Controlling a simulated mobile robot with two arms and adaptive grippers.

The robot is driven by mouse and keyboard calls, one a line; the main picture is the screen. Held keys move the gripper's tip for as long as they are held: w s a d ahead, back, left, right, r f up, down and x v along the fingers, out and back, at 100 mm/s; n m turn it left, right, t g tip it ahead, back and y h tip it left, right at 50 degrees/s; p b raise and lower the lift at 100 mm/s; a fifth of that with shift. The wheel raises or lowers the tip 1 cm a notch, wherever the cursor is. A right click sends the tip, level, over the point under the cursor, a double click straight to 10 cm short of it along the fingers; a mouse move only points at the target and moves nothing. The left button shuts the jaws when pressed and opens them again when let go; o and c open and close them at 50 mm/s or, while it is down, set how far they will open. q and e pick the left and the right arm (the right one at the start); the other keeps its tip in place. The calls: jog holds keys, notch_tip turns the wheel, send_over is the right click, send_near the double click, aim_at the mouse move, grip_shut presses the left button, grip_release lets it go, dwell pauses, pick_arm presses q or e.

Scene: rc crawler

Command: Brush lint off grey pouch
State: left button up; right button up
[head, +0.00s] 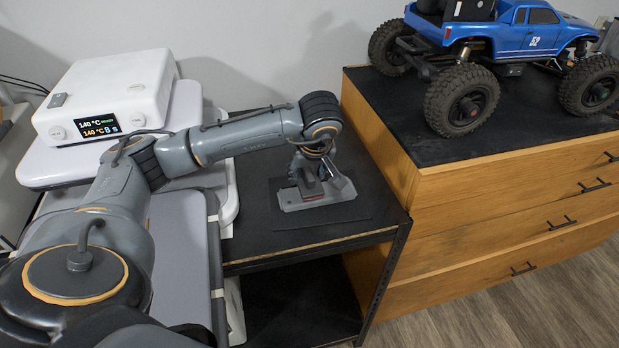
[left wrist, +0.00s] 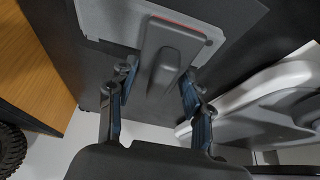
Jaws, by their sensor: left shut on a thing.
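The grey pouch (head: 300,204) lies flat on a dark mat on the black table. In the left wrist view the pouch (left wrist: 105,22) is at the top, partly covered by a dark grey brush (left wrist: 176,48) with a red edge. My left gripper (head: 322,178) is above the pouch. In the left wrist view its two fingers (left wrist: 158,84) are on either side of the brush's handle end, shut on it. The brush head's underside is hidden, and it seems to rest on the pouch. I cannot make out any lint. My right gripper is not in view.
A white heat press (head: 110,95) with a lit display stands at the left. A wooden drawer cabinet (head: 480,205) rises to the right of the table, with a blue RC crawler (head: 520,40) on top. The table (head: 255,245) is bare around the mat (head: 350,213).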

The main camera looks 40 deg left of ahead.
pick_arm(q)
jog(key=shift+w+d+r+p, duration=0.1)
jog(key=shift+r+p, duration=0.1)
jog(key=shift+r, duration=0.25)
jog(key=shift+w+d+r+p, duration=0.1)
jog(key=shift+r+p, duration=0.1)
jog(key=shift+r, duration=0.65)
jog(key=shift+s+a+r+p, duration=0.15)
jog(key=shift+r+p, duration=0.5)
jog(key=shift+r, duration=0.1)
jog(key=shift+r+p, duration=0.35)
jog(key=shift+r, duration=0.3)
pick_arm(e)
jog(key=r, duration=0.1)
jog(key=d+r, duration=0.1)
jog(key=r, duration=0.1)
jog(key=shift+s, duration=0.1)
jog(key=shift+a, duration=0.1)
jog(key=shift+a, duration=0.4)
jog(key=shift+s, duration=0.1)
